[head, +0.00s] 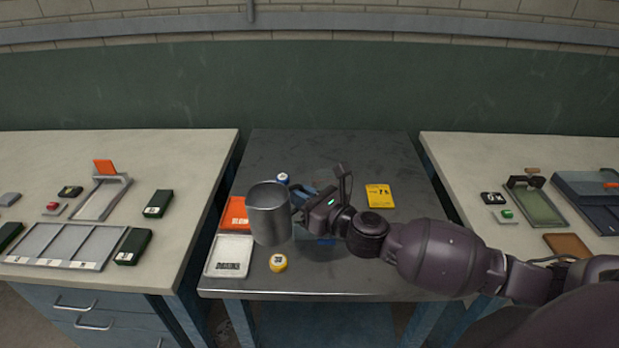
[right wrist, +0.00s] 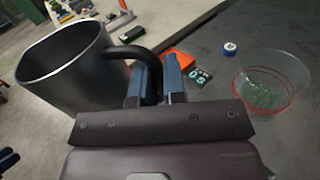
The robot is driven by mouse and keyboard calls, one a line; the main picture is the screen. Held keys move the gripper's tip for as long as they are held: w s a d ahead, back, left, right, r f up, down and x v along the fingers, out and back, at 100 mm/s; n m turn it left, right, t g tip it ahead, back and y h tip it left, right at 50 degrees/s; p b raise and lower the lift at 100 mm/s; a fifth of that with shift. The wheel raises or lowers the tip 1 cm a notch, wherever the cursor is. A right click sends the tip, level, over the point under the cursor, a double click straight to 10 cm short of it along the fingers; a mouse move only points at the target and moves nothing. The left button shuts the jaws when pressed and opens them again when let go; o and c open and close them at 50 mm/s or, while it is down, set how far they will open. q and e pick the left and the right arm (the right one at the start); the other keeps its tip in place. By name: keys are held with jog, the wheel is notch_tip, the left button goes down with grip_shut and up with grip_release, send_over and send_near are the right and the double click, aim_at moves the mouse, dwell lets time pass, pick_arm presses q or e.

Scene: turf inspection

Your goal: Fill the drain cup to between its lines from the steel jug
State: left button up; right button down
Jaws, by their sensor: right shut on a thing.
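The steel jug (head: 270,214) is a grey open-topped mug shape with a dark handle; it looks upright and held above the left part of the dark table. My right gripper (head: 304,202) is shut on its handle, which also shows between the blue fingers (right wrist: 157,82) in the right wrist view, with the jug (right wrist: 64,72) at left. The drain cup (right wrist: 270,84) is clear, with a red line around it and something green low inside. It stands on the table, right of the gripper and apart from the jug. Its liquid level is unclear. My left gripper is not in view.
A yellow card (head: 379,196) lies further right. The table's back is clear. Benches with equipment flank it.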

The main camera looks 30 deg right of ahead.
jog(key=d+f+n+g+y+b, duration=0.1)
jog(key=d+f+n+g+y, duration=0.1)
jog(key=d+n+g+y, duration=0.5)
jog(key=w+d+y, duration=0.1)
jog(key=d, duration=0.5)
jog(key=shift+d+y+b, duration=0.25)
jog(key=shift+y+b, duration=0.1)
jog(key=shift+y, duration=0.05)
jog(key=shift+r, duration=0.1)
dwell(0.4)
